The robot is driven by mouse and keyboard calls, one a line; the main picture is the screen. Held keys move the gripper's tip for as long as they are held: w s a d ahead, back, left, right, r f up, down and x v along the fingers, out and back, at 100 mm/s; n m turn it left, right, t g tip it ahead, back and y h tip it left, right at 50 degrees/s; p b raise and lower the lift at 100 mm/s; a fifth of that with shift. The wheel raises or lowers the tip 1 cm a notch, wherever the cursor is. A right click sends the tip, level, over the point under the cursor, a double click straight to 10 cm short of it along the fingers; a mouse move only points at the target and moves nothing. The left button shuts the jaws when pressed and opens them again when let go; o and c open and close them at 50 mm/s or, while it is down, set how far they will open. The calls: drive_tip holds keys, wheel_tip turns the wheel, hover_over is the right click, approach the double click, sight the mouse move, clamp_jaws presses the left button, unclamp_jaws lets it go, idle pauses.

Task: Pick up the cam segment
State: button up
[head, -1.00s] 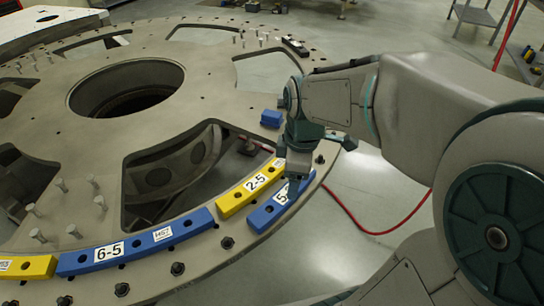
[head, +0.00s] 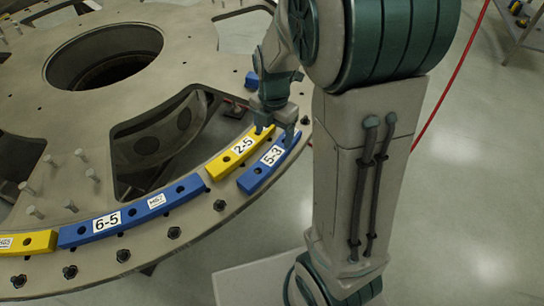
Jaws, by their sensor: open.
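Several cam segments lie along the rim of the large round turret plate (head: 45,190). A yellow one marked 2-5 (head: 226,162) lies beside a blue one marked 5-3 (head: 257,178), which is on the outer side. A longer blue one marked 6-5 (head: 133,215) lies to the left, and part of a yellow one (head: 38,243) shows at the left edge. My gripper (head: 276,130) points down, open, at the far ends of 2-5 and 5-3. Its fingers hide those ends; I cannot tell whether they touch.
A small blue block (head: 252,80) sits behind my gripper. Upright pins (head: 72,206) and rim bolts (head: 122,255) stand on the plate. The plate has a round centre hole (head: 104,57) and large cutouts. A red cable (head: 455,75) runs at the right over open floor.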

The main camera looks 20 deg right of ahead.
sight(273, 155)
drive_tip(key=shift+w+a+f+p, duration=0.1)
drive_tip(key=shift+f+p, duration=0.45)
drive_tip(key=shift+f, duration=3.75)
drive_tip(key=c, duration=1.4)
drive_tip(key=shift+r, duration=0.1)
